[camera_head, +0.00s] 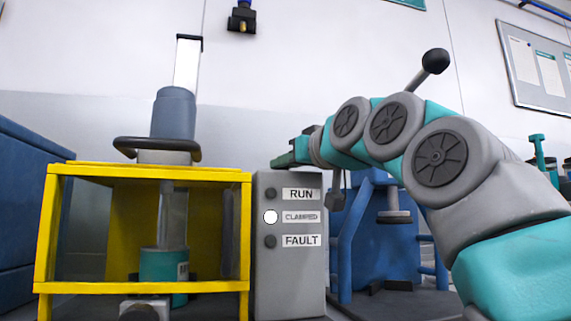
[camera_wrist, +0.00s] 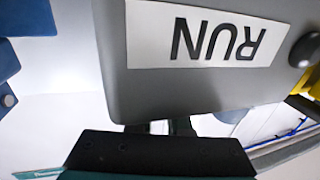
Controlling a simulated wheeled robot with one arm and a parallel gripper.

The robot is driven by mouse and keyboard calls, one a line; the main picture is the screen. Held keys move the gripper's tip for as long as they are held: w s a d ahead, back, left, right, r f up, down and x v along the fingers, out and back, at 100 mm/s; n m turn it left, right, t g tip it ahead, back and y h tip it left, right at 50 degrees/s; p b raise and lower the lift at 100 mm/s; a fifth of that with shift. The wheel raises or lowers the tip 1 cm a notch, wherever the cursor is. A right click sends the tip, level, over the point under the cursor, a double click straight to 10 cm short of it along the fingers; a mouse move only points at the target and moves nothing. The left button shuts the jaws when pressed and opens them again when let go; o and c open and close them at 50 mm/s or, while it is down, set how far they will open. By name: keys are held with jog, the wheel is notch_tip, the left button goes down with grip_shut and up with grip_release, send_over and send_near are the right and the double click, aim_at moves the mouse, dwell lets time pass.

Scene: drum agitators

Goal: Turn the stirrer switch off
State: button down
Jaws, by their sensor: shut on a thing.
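The grey control box (camera_head: 290,275) stands right of the yellow guard frame. Its front has dark RUN and FAULT lamps and a lit white lamp (camera_head: 270,216) labelled CLAMPED. My gripper (camera_head: 284,160) is at the box's top edge, coming from the right. In the wrist view the box face (camera_wrist: 112,40) with its RUN label is upside down, and my gripper (camera_wrist: 165,128) meets the box's edge. It is shut on a small part there, which appears to be the stirrer switch; the jaws and box hide its shape and position.
The yellow guard frame (camera_head: 140,173) holds a clear vessel with a teal base; a grey motor (camera_head: 173,112) with a dark ring handle stands above it. A blue stand (camera_head: 375,245) is behind my arm. A blue cabinet (camera_head: 30,200) is at far left.

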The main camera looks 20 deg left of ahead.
jog(key=shift+s+a+m+t+h+p, duration=0.15)
jog(key=shift+m+t+h+p, duration=0.3)
jog(key=shift+m+t+h, duration=0.55)
jog(key=shift+r+h, duration=0.1)
jog(key=shift+h, duration=0.2)
jog(key=shift+m+t+h+p, duration=0.4)
jog(key=shift+h, duration=0.3)
jog(key=c, duration=0.9)
grip_release()
jog(key=shift+o, duration=0.2)
